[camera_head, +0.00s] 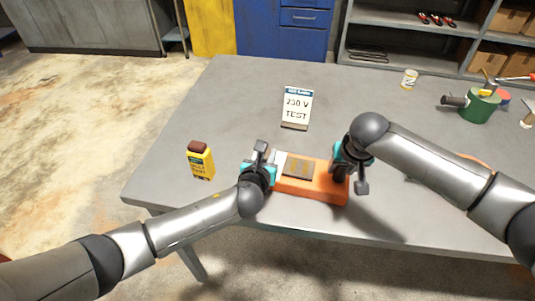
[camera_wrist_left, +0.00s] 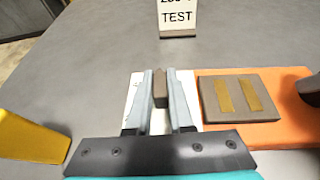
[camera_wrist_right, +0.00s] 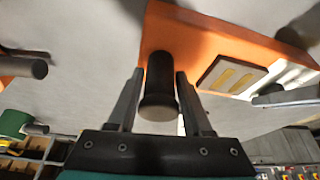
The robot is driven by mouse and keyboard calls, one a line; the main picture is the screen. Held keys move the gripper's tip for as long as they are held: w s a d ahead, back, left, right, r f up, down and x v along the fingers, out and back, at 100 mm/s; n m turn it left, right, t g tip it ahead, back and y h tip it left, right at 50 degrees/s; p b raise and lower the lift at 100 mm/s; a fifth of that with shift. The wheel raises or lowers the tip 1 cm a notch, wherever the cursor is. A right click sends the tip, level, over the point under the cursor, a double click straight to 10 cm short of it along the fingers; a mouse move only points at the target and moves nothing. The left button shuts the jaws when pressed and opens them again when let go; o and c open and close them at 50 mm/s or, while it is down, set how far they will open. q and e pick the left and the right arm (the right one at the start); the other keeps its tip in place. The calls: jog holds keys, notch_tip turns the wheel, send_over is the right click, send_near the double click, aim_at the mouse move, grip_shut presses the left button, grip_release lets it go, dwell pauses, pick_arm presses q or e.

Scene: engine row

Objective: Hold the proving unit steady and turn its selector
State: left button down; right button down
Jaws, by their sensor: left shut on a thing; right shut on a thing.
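The orange proving unit (camera_head: 320,188) lies on the grey table near its front edge. A brown pad (camera_head: 298,167) with two brass strips sits on its top. My left gripper (camera_head: 274,164) is at the unit's left end. In the left wrist view its fingers are shut on a small brown upright grip (camera_wrist_left: 160,88) beside a white plate. My right gripper (camera_head: 340,168) is at the right end. In the right wrist view its fingers are around a dark round selector knob (camera_wrist_right: 160,85) and shut on it. The knob is mostly hidden in the head view.
A "230 V TEST" card (camera_head: 297,107) stands behind the unit. A green object (camera_head: 478,107), a small jar (camera_head: 410,79) and tools are at the back right. The table between card and jar is clear.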

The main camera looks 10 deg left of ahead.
pick_arm(q)
jog(key=n+y, duration=0.3)
jog(key=shift+g+y, duration=0.3)
jog(key=shift+y, duration=0.1)
jog(key=shift+f+n+g+y, duration=0.1)
jog(key=shift+n+g+y, duration=0.8)
jog(key=shift+n+y, duration=1.1)
jog(key=shift+s, duration=0.1)
jog(key=c, duration=0.8)
grip_release()
jog(key=v, duration=1.2)
jog(key=shift+d, duration=0.1)
